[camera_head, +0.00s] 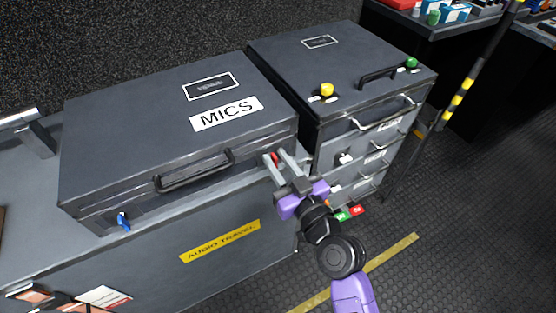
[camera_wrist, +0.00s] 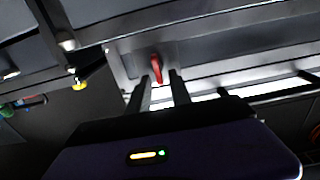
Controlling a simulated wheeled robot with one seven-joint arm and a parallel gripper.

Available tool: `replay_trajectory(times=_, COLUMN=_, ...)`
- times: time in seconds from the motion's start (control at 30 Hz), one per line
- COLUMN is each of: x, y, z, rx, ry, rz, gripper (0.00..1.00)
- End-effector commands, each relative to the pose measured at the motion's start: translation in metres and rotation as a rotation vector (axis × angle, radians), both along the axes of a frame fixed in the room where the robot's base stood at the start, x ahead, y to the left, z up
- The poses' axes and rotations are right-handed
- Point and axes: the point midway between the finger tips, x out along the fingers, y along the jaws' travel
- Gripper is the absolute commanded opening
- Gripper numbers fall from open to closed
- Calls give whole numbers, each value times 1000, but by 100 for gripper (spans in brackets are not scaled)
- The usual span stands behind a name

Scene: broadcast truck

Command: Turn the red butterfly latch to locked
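The red butterfly latch (camera_head: 270,159) is on the front face of the grey MICS case (camera_head: 150,130), near its right end. In the wrist view the red latch (camera_wrist: 156,69) shows as a small red lever, pointing roughly up and down in the picture. My gripper (camera_head: 273,166) is at the latch, partly covering it in the head view. In the wrist view my gripper's two fingers (camera_wrist: 163,78) are apart, with the latch's lower end between or just beyond their tips. I cannot tell whether they touch it. A blue latch (camera_head: 123,221) is on the case front's left end.
The case rests on a grey chest with a yellow AUDIO TRAVEL label (camera_head: 220,241). A drawer cabinet (camera_head: 345,75) with a yellow knob (camera_head: 327,89) and a green knob (camera_head: 411,63) stands close right of my gripper. A black-and-yellow pole (camera_head: 455,100) stands farther right. The floor in front is open.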

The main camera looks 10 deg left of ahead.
Motion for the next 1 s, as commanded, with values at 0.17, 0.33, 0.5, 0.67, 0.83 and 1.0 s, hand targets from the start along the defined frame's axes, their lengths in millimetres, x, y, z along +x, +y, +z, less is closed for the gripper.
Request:
replay_trajectory(times=0.17, x=0, y=0, z=0, rx=0, ry=0, rz=0, gripper=0)
replay_trajectory(times=0.33, x=0, y=0, z=-1, rx=-1, ry=2, rz=0, gripper=0)
replay_trajectory(times=0.5, x=0, y=0, z=-2, rx=8, ry=10, rz=1, gripper=0)
replay_trajectory(times=0.67, x=0, y=-1, z=-3, rx=45, ry=37, rz=1, gripper=0)
replay_trajectory(times=0.83, x=1, y=-3, z=-5, rx=130, ry=96, rz=0, gripper=0)
replay_trajectory(times=1.0, x=2, y=-5, z=-6, rx=251, ry=180, rz=0, gripper=0)
